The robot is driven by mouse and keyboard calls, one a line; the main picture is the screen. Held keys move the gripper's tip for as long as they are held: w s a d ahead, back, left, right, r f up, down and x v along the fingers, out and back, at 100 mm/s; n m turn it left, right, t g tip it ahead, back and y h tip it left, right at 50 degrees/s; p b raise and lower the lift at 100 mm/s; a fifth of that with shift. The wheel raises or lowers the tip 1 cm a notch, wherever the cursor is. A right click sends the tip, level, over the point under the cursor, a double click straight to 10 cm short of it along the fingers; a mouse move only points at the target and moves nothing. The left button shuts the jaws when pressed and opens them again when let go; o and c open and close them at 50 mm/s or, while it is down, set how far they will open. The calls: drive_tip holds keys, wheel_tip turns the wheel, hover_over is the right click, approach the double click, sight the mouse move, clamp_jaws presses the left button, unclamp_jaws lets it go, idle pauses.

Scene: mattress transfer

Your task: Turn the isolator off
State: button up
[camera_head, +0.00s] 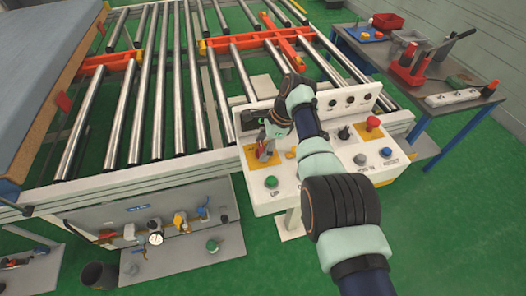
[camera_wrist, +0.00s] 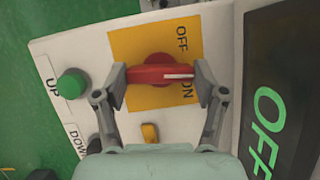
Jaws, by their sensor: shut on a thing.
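The isolator is a red rotary knob (camera_wrist: 150,70) on a yellow plate (camera_wrist: 128,42) marked OFF and ON. Its white line points right in the wrist view, just above the ON letters. My gripper (camera_wrist: 161,76) is shut on the knob, with one fingertip at each end of it. In the head view my gripper (camera_head: 266,143) is over the left part of the white control box (camera_head: 256,197), and the arm and fingers partly hide the knob. A dark display (camera_wrist: 277,110) beside the knob reads OFF in green.
A green button (camera_wrist: 72,83) marked UP sits left of the knob. A small yellow switch (camera_wrist: 150,133) is just below it. Further right on the box are a black joystick (camera_head: 345,132) and a red mushroom button (camera_head: 373,122). A roller conveyor (camera_head: 160,90) stands behind.

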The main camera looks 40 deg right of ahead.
idle(0.3)
drive_tip(key=o, duration=1.1)
drive_tip(key=shift+o, duration=0.2)
drive_tip(key=v, duration=1.2)
drive_tip(key=shift+a+r, duration=0.1)
drive_tip(key=shift+c, duration=0.3)
